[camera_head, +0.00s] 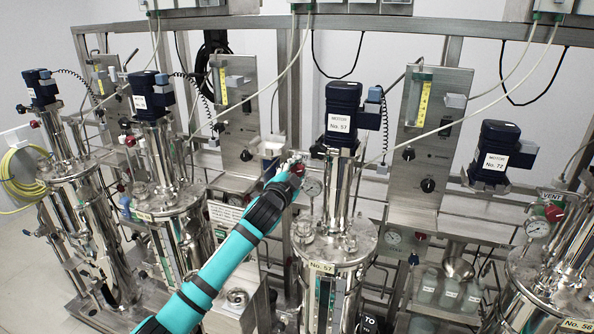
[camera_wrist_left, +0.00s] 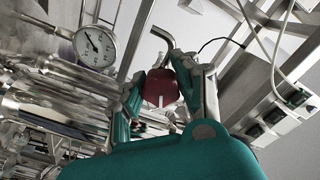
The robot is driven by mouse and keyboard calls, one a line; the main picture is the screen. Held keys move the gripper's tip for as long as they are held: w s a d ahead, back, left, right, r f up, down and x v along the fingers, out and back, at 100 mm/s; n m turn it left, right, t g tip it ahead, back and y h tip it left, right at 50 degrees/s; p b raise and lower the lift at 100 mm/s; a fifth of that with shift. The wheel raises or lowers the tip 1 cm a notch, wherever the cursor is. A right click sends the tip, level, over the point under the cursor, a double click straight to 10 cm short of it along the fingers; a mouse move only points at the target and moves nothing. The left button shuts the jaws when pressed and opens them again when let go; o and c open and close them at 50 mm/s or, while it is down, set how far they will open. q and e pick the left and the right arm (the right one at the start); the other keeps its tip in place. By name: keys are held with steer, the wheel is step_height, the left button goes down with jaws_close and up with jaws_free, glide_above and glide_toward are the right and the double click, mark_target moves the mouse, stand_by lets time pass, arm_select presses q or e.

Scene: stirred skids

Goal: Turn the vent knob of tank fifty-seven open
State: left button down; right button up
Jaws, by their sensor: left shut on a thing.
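Tank fifty-seven (camera_head: 345,252) is a steel vessel in the middle of the head view, with a "No. 57" label (camera_head: 321,267) on its rim. Its dark blue motor (camera_head: 342,118) stands above it. My left gripper (camera_head: 294,168) is at the upper left of this tank, by a round pressure gauge (camera_head: 312,187). In the left wrist view the left gripper (camera_wrist_left: 165,90) is shut on a dark red knob (camera_wrist_left: 160,88), with a finger on each side. A white mark shows on the knob. The gauge (camera_wrist_left: 95,47) also shows there. My right gripper is not in view.
Other steel tanks stand at the left (camera_head: 180,225) and right (camera_head: 540,285). The right one has a red knob (camera_head: 554,213) below a "VENT" label. Steel panels (camera_head: 425,140), a frame and hanging cables are behind. Glass bottles (camera_head: 450,290) stand low at the right.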

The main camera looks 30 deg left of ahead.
arm_select(q)
steer(key=shift+f+n, duration=0.1)
steer(key=shift+n, duration=0.4)
steer(key=c, duration=0.9)
jaws_free()
steer(key=shift+s, duration=0.15)
steer(key=v, duration=1.1)
steer(key=shift+s, duration=0.4)
